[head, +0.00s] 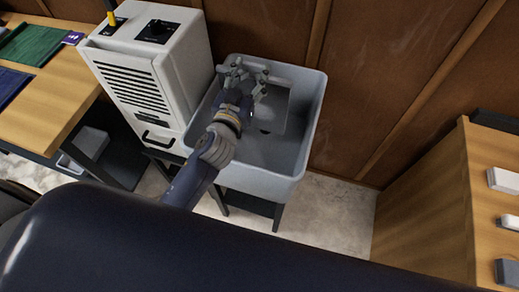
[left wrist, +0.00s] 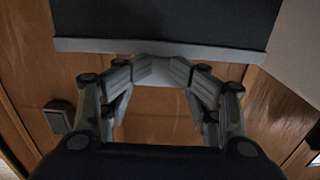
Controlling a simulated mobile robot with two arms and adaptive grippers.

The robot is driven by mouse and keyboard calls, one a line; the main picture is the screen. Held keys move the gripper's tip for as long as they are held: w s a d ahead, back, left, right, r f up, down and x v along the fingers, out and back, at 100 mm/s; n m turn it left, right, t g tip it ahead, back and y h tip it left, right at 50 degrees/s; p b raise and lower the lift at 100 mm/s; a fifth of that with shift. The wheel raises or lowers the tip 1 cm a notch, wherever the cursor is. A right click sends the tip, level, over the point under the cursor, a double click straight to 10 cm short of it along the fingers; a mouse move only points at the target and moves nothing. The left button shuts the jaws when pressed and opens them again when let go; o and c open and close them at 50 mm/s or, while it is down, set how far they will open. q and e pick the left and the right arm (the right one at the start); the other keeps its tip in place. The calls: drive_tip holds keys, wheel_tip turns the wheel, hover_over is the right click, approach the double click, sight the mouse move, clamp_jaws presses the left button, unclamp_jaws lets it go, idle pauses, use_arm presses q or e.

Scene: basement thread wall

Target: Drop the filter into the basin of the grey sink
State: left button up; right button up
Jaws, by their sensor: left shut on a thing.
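The grey sink (head: 307,135) stands against the brown wall in the head view, its basin open upward. My left arm reaches over it, and my left gripper (head: 262,82) is above the back half of the basin. The gripper is shut on the filter (head: 291,103), a flat panel that looks grey here and overlaps the basin. In the left wrist view the filter (left wrist: 165,18) is dark with a pale grey rim, and the fingertips (left wrist: 160,70) close on that rim. How high the filter hangs is hard to tell. My right gripper is not in view.
A white louvred machine (head: 140,85) stands close to the sink's left side. A wooden bench (head: 50,95) is at far left. A wooden cabinet (head: 425,215) with small blocks on top is at right. Bare floor (head: 335,215) lies between the sink and the cabinet.

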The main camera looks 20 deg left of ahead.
use_arm(q)
drive_tip(key=o, duration=1.3)
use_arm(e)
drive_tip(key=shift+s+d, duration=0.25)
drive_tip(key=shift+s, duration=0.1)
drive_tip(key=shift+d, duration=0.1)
use_arm(q)
drive_tip(key=shift+s, duration=0.65)
drive_tip(key=s, duration=1)
drive_tip(key=shift+s+a, duration=0.2)
drive_tip(key=shift+s, duration=0.2)
